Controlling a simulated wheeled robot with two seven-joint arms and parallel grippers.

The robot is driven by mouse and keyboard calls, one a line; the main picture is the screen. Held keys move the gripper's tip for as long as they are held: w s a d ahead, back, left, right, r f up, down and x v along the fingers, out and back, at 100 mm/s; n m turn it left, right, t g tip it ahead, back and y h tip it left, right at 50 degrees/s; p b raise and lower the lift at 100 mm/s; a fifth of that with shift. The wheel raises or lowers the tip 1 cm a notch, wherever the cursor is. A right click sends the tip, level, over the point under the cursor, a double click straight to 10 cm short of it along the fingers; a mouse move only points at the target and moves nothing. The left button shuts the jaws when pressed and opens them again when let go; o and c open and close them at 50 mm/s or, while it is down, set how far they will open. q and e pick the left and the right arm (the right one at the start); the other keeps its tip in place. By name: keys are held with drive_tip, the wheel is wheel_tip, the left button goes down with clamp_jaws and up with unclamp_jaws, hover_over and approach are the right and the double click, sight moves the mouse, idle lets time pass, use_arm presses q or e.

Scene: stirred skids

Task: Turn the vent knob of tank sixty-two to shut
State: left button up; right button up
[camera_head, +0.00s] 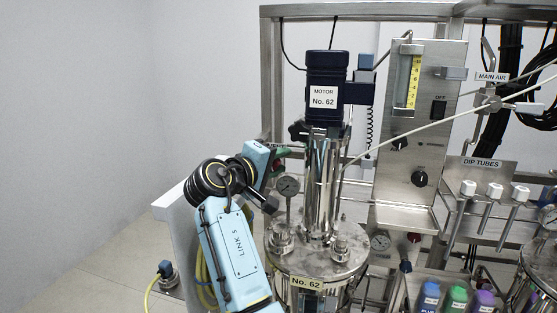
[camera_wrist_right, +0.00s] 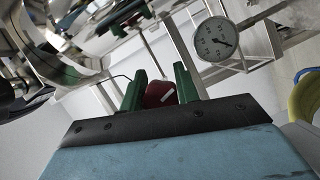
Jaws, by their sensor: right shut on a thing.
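Tank sixty-two (camera_head: 310,264) stands in the middle of the head view, with a "No. 62" label on its front and the motor No. 62 (camera_head: 323,98) above. My right gripper (camera_head: 281,153) is beside the tank's column, at its upper left, by a partly covered label that seems to read "VENT". In the right wrist view the green fingers of my right gripper (camera_wrist_right: 160,82) are shut on a red knob (camera_wrist_right: 160,94) with a white mark. My left gripper is not in view.
A pressure gauge (camera_head: 288,187) stands close below my right gripper; a gauge (camera_wrist_right: 214,39) shows in the wrist view. A control panel (camera_head: 415,130) is right of the motor. Dip tubes (camera_head: 494,189) and coloured-cap bottles (camera_head: 456,296) are at right.

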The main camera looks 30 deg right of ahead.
drive_tip(key=shift+a+f+m+y+p, duration=0.15)
drive_tip(key=shift+m+y+p, duration=0.15)
drive_tip(key=shift+m+y, duration=0.55)
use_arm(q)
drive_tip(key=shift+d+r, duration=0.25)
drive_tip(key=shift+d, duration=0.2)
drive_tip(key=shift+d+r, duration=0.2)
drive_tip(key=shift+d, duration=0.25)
use_arm(e)
drive_tip(key=shift+f+m, duration=0.1)
drive_tip(key=shift+m, duration=0.65)
drive_tip(key=shift+t, duration=0.3)
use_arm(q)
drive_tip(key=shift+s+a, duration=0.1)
use_arm(e)
drive_tip(key=shift+w, duration=0.1)
drive_tip(key=o, duration=0.9)
drive_tip(key=shift+o, duration=0.4)
